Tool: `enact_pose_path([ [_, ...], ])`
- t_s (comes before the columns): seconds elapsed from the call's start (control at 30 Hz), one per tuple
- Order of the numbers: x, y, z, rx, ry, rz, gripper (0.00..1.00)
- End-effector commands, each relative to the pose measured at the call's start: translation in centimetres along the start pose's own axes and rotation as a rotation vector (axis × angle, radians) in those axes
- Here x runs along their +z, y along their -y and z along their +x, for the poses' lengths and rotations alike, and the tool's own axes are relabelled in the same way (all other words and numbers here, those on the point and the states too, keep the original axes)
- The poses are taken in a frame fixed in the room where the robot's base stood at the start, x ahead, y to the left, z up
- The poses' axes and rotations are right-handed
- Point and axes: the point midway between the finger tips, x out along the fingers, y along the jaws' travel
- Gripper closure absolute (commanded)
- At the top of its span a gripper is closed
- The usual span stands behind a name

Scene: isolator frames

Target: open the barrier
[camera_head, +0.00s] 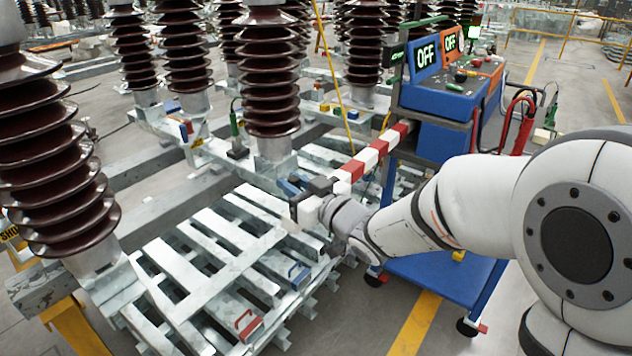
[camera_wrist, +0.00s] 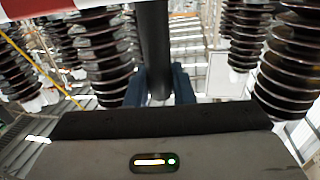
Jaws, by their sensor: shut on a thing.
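The barrier (camera_head: 368,160) is a red and white striped bar. In the head view it runs from the blue cart down to the left, and its white near end lies beside my gripper (camera_head: 292,185). A striped piece of it (camera_wrist: 35,8) also shows at the upper left of the wrist view. In the wrist view, the blue fingers of my gripper (camera_wrist: 159,88) are closed around a dark round bar (camera_wrist: 155,45). The head view does not clearly show where this bar joins the barrier.
Brown ribbed insulators (camera_head: 268,75) stand behind and to the left. Pale slatted pallets (camera_head: 215,270) lie below my gripper. A blue cart (camera_head: 440,100) with panels reading OFF stands at the right, close to my arm. Clear floor with a yellow line (camera_head: 415,325) shows below the cart.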

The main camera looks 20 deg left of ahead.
Motion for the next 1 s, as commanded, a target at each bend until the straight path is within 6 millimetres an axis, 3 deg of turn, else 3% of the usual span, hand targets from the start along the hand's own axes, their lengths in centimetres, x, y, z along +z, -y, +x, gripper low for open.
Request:
enact_pose_path([
  [0.2,-0.5,1.7,-0.3,0.002,-0.012,-0.005,1.0],
  [0.63,-0.5,1.7,-0.5,0.009,-0.01,-0.004,1.0],
  [0.67,-0.5,1.7,-0.5,0.01,-0.01,-0.004,0.78],
  [0.9,-0.3,1.6,-0.6,0.012,-0.006,-0.003,0.59],
  [1.0,-0.2,1.6,-0.6,0.013,-0.004,-0.002,0.59],
])
